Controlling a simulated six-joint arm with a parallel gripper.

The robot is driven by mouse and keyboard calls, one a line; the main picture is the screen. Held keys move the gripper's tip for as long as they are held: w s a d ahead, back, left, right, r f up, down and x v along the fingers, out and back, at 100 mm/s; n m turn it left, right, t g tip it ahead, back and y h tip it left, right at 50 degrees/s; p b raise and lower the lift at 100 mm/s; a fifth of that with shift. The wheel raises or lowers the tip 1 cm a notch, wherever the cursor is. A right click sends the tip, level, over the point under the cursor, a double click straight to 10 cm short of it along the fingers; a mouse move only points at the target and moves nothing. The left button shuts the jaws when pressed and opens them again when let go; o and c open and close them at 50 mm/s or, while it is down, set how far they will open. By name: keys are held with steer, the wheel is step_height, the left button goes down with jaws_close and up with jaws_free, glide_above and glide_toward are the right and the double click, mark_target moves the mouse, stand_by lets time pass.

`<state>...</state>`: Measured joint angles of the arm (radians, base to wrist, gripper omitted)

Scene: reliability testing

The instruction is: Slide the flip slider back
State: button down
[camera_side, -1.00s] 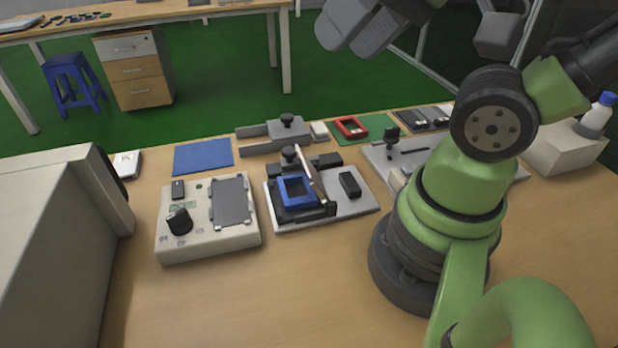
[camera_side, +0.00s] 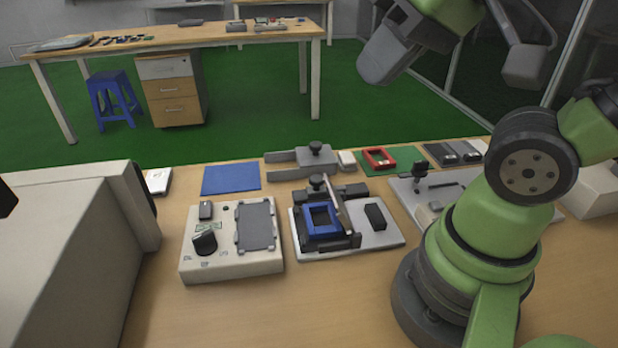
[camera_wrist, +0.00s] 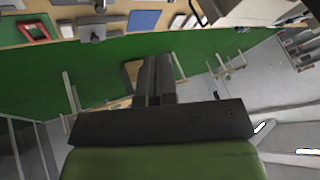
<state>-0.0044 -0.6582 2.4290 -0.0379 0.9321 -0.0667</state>
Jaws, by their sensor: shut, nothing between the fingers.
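A fixture on a light plate (camera_side: 383,238) holds a blue frame (camera_side: 320,218), a black knob (camera_side: 317,181) and a thin tilted flap (camera_side: 337,207). To its right, a grey slotted plate (camera_side: 405,193) carries an upright black-knobbed piece (camera_side: 420,176). I cannot tell for sure which of these is the flip slider. My gripper (camera_side: 374,68) is high above the back of the bench, apart from both. In the wrist view my gripper (camera_wrist: 155,60) has its fingers together, with nothing held.
A beige box with a dial (camera_side: 230,262) stands left of the fixture. Behind are a blue pad (camera_side: 231,179), a grey clamp (camera_side: 315,157) and a red frame (camera_side: 379,159) on a green mat. A large beige machine (camera_side: 70,265) fills the left. The front bench is clear.

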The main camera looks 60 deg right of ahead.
steer(key=w+d+f+n+g+h, duration=0.15)
steer(key=w+f+n+g, duration=0.3)
steer(key=w, duration=0.45)
steer(key=w+d+f+n+g+h, duration=0.1)
steer(key=w+f+n+g+h, duration=0.15)
steer(key=w+f+n, duration=0.5)
steer(key=n+g, duration=0.2)
glide_above(308, 191)
steer(key=w+a, duration=0.3)
steer(key=a, duration=0.1)
steer(key=shift+h, duration=0.3)
step_height(308, 191, down, 14)
steer(key=shift+a+f, duration=0.1)
steer(key=shift+s+d, duration=0.75)
steer(key=shift+d, duration=0.25)
steer(key=shift+s+d+f, duration=0.15)
steer(key=shift+s+d, duration=0.2)
steer(key=shift+d, duration=0.1)
